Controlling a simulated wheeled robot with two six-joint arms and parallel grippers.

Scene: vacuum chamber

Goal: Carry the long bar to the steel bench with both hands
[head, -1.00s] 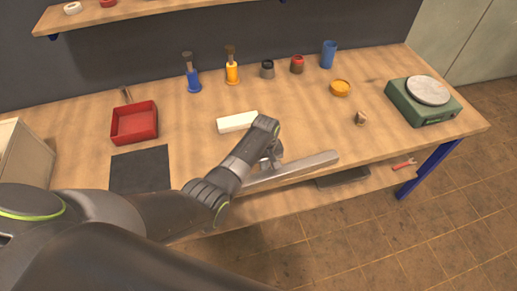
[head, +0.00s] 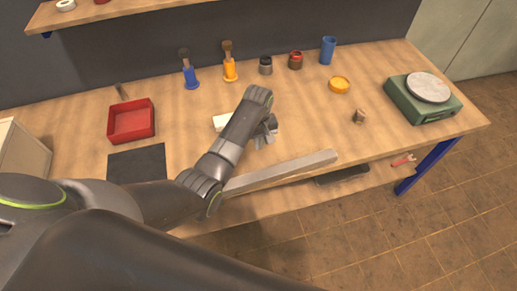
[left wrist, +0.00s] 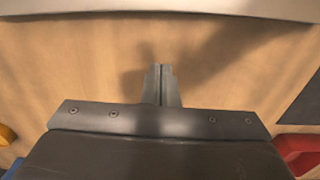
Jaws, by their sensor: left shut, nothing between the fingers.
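The long bar (head: 290,168) is pale grey and lies along the front edge of the wooden bench, slanting up to the right. Its left end is hidden behind my left arm. My left gripper (head: 264,140) is over the bench, just behind the bar and apart from it. In the left wrist view its fingers (left wrist: 162,85) are shut together with nothing between them. The bar (left wrist: 160,9) crosses the top of that view as a pale strip. My right gripper is in neither view. I cannot make out a steel bench.
A white block (head: 220,122) is partly hidden by my left arm. A red tray (head: 131,120) and a dark mat (head: 137,163) are at the left. A green scale (head: 423,100) stands at the right. Bottles and cups line the back. Tiled floor (head: 400,240) is open in front.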

